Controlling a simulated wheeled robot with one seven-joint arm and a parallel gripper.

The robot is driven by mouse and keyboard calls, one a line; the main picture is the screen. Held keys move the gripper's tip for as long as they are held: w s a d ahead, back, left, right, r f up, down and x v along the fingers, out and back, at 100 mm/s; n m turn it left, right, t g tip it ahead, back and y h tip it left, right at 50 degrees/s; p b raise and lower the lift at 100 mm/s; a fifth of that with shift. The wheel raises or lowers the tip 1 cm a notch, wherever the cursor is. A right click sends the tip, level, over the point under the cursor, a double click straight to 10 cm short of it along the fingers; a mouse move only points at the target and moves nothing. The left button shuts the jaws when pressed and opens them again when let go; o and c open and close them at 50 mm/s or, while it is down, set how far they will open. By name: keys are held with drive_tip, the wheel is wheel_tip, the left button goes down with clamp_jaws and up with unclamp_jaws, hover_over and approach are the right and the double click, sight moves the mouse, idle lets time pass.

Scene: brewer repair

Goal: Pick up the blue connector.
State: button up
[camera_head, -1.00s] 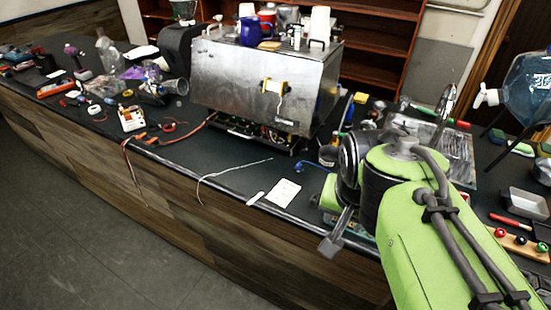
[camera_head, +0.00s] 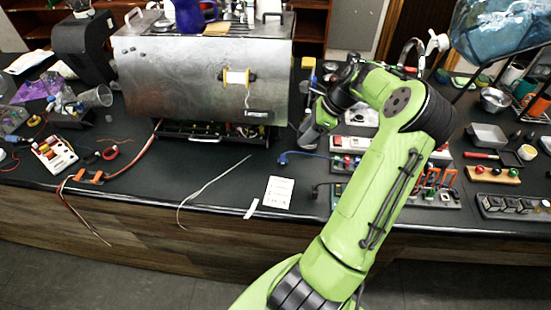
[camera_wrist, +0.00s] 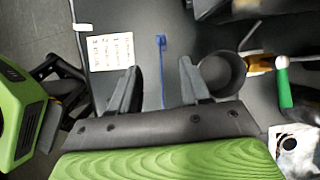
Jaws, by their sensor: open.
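The blue connector (camera_head: 283,157) lies on the dark countertop near its front, with its blue cable running to the right in the head view. In the wrist view the blue connector (camera_wrist: 160,40) shows ahead of the fingertips, roughly centred between them, with its cable running back between the fingers. My gripper (camera_wrist: 160,82) is open and nothing is between its fingers except the view of the cable on the counter below. In the head view my gripper (camera_head: 310,132) hangs over the counter, right of and behind the connector; its fingertips are hard to make out there.
A white note card (camera_head: 278,192) lies in front of the connector. The metal brewer box (camera_head: 205,75) stands behind to the left. In the wrist view a dark round cup (camera_wrist: 222,73) is close beside the right finger. Electrical panels and a wooden button board (camera_head: 492,175) fill the right side.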

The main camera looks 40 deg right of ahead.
hover_over(284, 155)
drive_tip(key=s+d, duration=0.2)
drive_tip(key=f, duration=0.6)
drive_tip(key=shift+s+a+b, duration=0.1)
drive_tip(key=shift+a+b, duration=0.1)
drive_tip(key=shift+b, duration=0.15)
drive_tip(key=x, duration=0.4)
drive_tip(key=shift+s+f, duration=0.2)
drive_tip(key=shift+f, duration=0.05)
drive_tip(key=shift+w+a+f, duration=0.1)
drive_tip(key=shift+w+f, duration=0.2)
drive_tip(key=shift+f, duration=0.05)
drive_tip(key=shift+s, duration=0.1)
drive_tip(key=shift+c, duration=0.5)
clamp_jaws()
